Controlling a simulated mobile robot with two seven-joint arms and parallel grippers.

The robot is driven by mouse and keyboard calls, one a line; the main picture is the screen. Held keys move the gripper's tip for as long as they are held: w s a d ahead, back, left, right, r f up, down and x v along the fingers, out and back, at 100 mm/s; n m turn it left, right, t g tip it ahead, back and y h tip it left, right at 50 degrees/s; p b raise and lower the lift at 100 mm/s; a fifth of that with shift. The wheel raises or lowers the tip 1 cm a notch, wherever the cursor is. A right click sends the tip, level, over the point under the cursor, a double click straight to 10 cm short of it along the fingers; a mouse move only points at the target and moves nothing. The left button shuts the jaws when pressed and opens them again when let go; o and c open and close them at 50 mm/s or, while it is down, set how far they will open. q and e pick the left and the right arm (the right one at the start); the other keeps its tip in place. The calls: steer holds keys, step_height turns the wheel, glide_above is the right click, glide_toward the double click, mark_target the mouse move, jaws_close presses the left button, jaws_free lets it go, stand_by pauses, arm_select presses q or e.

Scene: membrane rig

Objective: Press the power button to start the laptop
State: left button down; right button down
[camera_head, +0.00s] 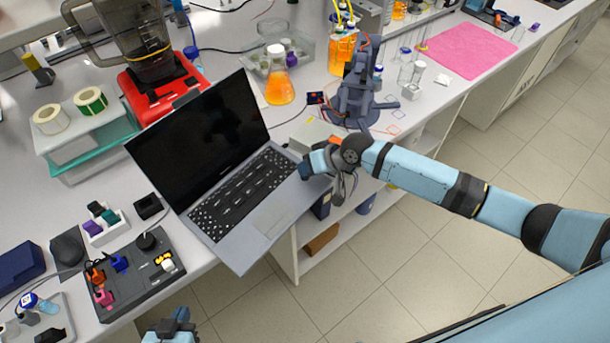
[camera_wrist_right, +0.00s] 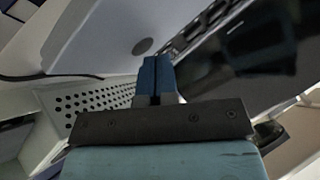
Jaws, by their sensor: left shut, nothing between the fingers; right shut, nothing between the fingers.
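The laptop (camera_head: 262,212) stands open on the bench, its screen (camera_head: 200,145) black. Its silver base extends past the bench's front edge. In the right wrist view, a round dark button (camera_wrist_right: 142,46) shows on the silver surface beside the keys. My right gripper (camera_head: 304,171) is shut and empty at the right side of the laptop base. Its blue fingertips (camera_wrist_right: 157,64) appear just short of the button in the wrist view; whether they touch the laptop cannot be told. My left gripper (camera_head: 180,316) is shut and empty at the bottom of the head view, off the bench's front edge.
A grey perforated box (camera_wrist_right: 92,102) lies beside the laptop, close under my right gripper. A dark robot-arm model (camera_head: 360,90) and an orange flask (camera_head: 279,78) stand behind. A dark control panel (camera_head: 140,275) lies left of the laptop. The floor in front is clear.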

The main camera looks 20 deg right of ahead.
steer(key=shift+f, duration=0.2)
steer(key=shift+r, duration=0.15)
steer(key=shift+r+p, duration=0.75)
steer(key=shift+p, duration=0.1)
step_height(320, 180, up, 4)
steer(key=p, duration=0.3)
steer(key=shift+p, duration=0.4)
steer(key=shift+r, duration=0.95)
